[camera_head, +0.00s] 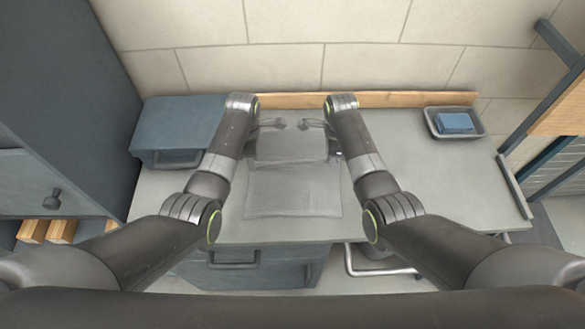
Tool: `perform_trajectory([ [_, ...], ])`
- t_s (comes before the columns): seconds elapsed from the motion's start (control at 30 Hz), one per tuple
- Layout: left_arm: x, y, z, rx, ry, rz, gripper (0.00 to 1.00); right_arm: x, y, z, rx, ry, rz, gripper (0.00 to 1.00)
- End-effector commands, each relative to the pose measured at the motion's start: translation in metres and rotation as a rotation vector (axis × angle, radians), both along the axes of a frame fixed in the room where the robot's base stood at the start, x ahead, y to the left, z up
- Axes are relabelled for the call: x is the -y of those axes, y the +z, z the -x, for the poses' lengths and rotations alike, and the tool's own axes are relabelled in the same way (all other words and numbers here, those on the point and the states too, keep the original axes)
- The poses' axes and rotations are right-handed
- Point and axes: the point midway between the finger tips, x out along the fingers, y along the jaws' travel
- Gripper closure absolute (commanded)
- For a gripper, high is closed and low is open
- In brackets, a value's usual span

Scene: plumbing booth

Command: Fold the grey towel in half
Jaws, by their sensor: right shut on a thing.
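The grey towel (293,190) lies on the grey worktop between my two arms. Its near part is flat, close to the front edge. A crease runs across it, and its far part (291,147) reaches up to my grippers and looks raised. My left gripper (274,124) is at the far left of the towel, too small in view to tell whether its jaws are shut. My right gripper (312,124) is shut on the towel at its far right. The exact grip points are hard to see.
A blue-grey box (177,130) stands at the worktop's back left. A tray (436,133) with a blue block (455,123) is at the back right. A wooden strip (392,99) runs along the tiled wall. The worktop (410,172) right of my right arm is clear.

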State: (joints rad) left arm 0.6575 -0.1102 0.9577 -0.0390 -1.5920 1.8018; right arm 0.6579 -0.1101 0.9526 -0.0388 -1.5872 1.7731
Motion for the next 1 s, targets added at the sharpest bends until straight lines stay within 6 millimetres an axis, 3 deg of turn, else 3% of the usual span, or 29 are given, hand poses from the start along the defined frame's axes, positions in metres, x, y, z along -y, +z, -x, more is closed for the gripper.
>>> perform_trajectory([
  [0.03, 0.0, 0.0, 0.0, 0.0, 0.0, 0.0, 0.54, 0.0, 0.0, 0.0, 0.0, 0.0, 0.0, 1.0],
  [0.13, 0.0, 0.0, 0.0, 0.0, 0.0, 0.0, 0.41, 0.0, 0.0, 0.0, 0.0, 0.0, 0.0, 1.0],
  [0.33, 0.0, 0.0, 0.0, 0.0, 0.0, 0.0, 0.41, 0.0, 0.0, 0.0, 0.0, 0.0, 0.0, 1.0],
  [0.57, 0.0, 0.0, 0.0, 0.0, 0.0, 0.0, 0.13, 0.0, 0.0, 0.0, 0.0, 0.0, 0.0, 1.0],
  [0.83, 0.0, 0.001, 0.0, 0.0, 0.0, 0.0, 0.13, 0.0, 0.001, 0.0, 0.0, 0.0, 0.0, 1.0],
  [1.0, 0.0, 0.017, 0.0, 0.001, 0.0, 0.0, 0.13, 0.0, 0.011, 0.0, 0.0, 0.0, 0.0, 1.0],
])
